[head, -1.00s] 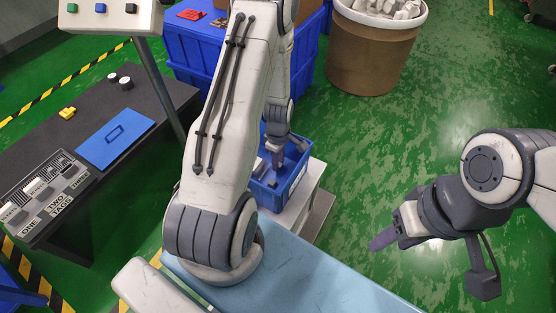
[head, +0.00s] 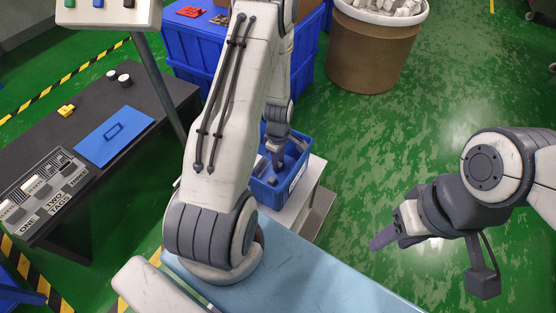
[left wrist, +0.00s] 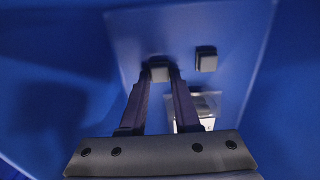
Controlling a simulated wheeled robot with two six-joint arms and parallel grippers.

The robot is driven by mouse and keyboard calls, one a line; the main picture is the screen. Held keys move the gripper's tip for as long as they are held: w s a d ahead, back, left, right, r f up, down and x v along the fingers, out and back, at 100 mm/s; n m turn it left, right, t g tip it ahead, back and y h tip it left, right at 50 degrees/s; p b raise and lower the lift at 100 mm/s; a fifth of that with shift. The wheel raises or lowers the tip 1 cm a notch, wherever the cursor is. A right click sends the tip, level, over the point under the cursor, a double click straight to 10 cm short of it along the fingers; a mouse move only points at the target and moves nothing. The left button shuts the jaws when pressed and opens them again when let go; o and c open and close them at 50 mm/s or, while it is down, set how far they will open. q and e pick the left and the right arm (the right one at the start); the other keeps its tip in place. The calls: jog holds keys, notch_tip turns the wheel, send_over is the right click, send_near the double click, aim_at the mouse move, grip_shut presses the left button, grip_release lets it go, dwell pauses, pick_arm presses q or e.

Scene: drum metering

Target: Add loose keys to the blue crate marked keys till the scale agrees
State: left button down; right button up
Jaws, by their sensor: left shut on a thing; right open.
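The blue crate (head: 268,192) stands on a pale stand behind my left arm, partly hidden by it. My left gripper (head: 277,164) reaches down into a crate. In the left wrist view it (left wrist: 160,73) is shut on a small grey key (left wrist: 160,71), with blue crate walls all around. A second grey key (left wrist: 206,59) lies apart from the fingers, to the right. A pale grey object (left wrist: 206,105) shows partly behind the right finger; I cannot tell what it is. My right gripper (head: 384,239) is open and empty over the green floor, well right of the crate.
The pale stand (head: 312,190) is under the crate. A large brown drum (head: 370,55) and larger blue crates (head: 195,60) stand behind.

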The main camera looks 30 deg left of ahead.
pick_arm(q)
jog(key=shift+f, duration=0.1)
jog(key=c, duration=0.6)
grip_release()
jog(key=shift+o, duration=0.2)
notch_tip(320, 180, up, 10)
jog(key=p, duration=0.2)
jog(key=shift+r+p, duration=0.25)
jog(key=shift+p, duration=0.15)
